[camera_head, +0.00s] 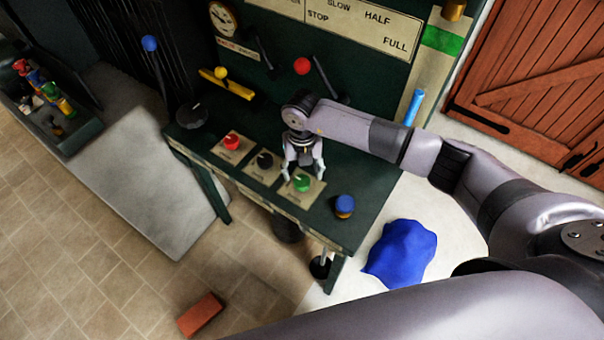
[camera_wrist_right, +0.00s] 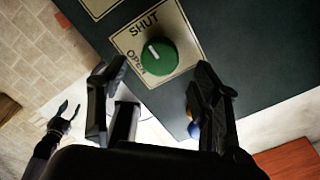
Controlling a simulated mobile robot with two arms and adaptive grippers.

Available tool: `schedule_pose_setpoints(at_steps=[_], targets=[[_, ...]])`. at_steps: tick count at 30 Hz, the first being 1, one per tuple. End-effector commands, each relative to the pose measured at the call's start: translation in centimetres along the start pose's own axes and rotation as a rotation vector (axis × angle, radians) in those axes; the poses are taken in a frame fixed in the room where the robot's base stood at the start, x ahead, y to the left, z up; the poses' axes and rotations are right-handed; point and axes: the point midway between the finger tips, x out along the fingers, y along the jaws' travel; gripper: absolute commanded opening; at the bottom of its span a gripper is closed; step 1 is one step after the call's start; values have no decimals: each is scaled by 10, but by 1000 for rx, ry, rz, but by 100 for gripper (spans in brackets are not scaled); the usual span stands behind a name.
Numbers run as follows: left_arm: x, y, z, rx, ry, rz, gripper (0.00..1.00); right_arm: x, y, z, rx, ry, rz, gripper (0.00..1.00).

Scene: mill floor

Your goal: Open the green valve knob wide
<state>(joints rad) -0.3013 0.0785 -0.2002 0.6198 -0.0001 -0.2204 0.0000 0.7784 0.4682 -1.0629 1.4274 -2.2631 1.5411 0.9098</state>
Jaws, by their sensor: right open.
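The green valve knob (camera_head: 302,183) sits on a cream label plate near the bench's front right. In the right wrist view the knob (camera_wrist_right: 165,60) has a white pointer line aimed up-left, between the words SHUT and OPEN. My right gripper (camera_head: 304,171) is open above the knob, fingers pointing down. In the wrist view its two fingers (camera_wrist_right: 155,82) are spread wide, one toward each side of the knob, with no visible contact. A dark claw, apparently my left gripper (camera_wrist_right: 69,110), shows small at the lower left of the wrist view.
A black knob (camera_head: 265,160) and a red knob (camera_head: 231,142) stand left of the green one on the bench (camera_head: 365,190). A blue knob (camera_head: 344,206) stands close on its right. Levers rise behind. A blue heap (camera_head: 402,253) and a brick (camera_head: 201,315) lie on the floor.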

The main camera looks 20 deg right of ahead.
Motion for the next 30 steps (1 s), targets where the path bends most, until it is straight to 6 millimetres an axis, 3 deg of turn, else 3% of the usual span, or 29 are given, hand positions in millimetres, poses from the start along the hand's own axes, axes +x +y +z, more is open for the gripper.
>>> schedule_pose_setpoints(at_steps=[7,18,30], targets=[[-6,-2,0,1,0,-2,40,32,0,0,0,2,1,59],[-7,-2,-1,1,0,-2,40,38,0,0,-1,0,2,59],[-7,-2,-1,1,1,-2,40,38,0,0,-1,0,1,33]])
